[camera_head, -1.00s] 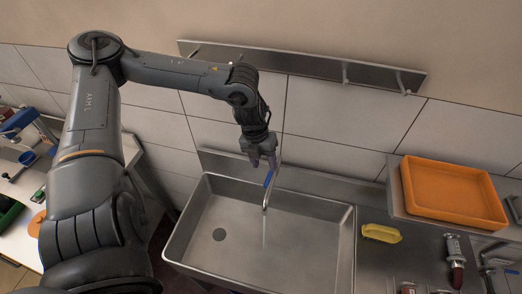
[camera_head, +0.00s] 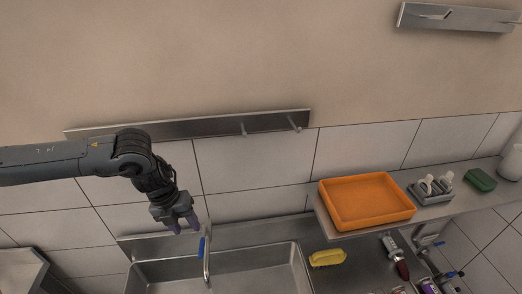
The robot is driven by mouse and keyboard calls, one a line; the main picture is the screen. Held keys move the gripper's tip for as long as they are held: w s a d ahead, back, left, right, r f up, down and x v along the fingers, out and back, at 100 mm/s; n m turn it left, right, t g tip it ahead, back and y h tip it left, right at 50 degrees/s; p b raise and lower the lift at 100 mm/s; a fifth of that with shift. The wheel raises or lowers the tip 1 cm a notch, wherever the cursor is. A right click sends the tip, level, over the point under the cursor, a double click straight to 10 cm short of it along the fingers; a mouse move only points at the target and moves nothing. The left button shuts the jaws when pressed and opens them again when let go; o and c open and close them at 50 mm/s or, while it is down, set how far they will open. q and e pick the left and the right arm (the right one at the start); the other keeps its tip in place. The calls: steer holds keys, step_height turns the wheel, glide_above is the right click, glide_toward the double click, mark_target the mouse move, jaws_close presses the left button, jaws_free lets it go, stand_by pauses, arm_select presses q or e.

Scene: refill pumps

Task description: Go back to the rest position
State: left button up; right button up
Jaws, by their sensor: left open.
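My left gripper (camera_head: 186,224) hangs down from the arm that comes in from the left. Its fingers are open and hold nothing visible. It is just left of the blue tap handle (camera_head: 202,247), with a small gap in the picture. The tap (camera_head: 207,268) stands at the back of the steel sink (camera_head: 255,263), whose front is cut off by the lower edge. My right gripper is not in view.
An orange tray (camera_head: 366,202) rests on the steel shelf (camera_head: 330,225) at the right. A grey holder (camera_head: 430,192) and a green block (camera_head: 481,180) lie further along. A yellow sponge (camera_head: 327,258) is right of the sink. A hook rail (camera_head: 210,125) crosses the wall.

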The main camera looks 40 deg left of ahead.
arm_select(q)
steer(key=s+d+f+g+h+p, duration=0.1)
steer(key=s+d+f+h+p, duration=0.3)
steer(key=d, duration=0.7)
steer(key=s+d+f+g+h+p, duration=0.1)
steer(key=s+d+f+h, duration=0.3)
steer(key=d, duration=0.6)
steer(key=w+d+r+n+t+y+p, duration=0.1)
steer(key=w+d+r+n+t+p, duration=0.3)
steer(key=d+n, duration=0.3)
steer(key=w+d+r+n+t+y+p, duration=0.1)
steer(key=w+d+n+t+y, duration=0.1)
steer(key=w+d+n+t, duration=0.35)
steer(key=s+a+f+n+g+y, duration=0.3)
steer(key=s+a+n+g+y, duration=0.2)
steer(key=s+a+n, duration=0.4)
steer(key=n+y, duration=0.1)
steer(key=n, duration=0.2)
steer(key=shift+s+a+f+p, duration=0.15)
steer(key=shift+a+f+p, duration=0.15)
steer(key=shift+a, duration=0.1)
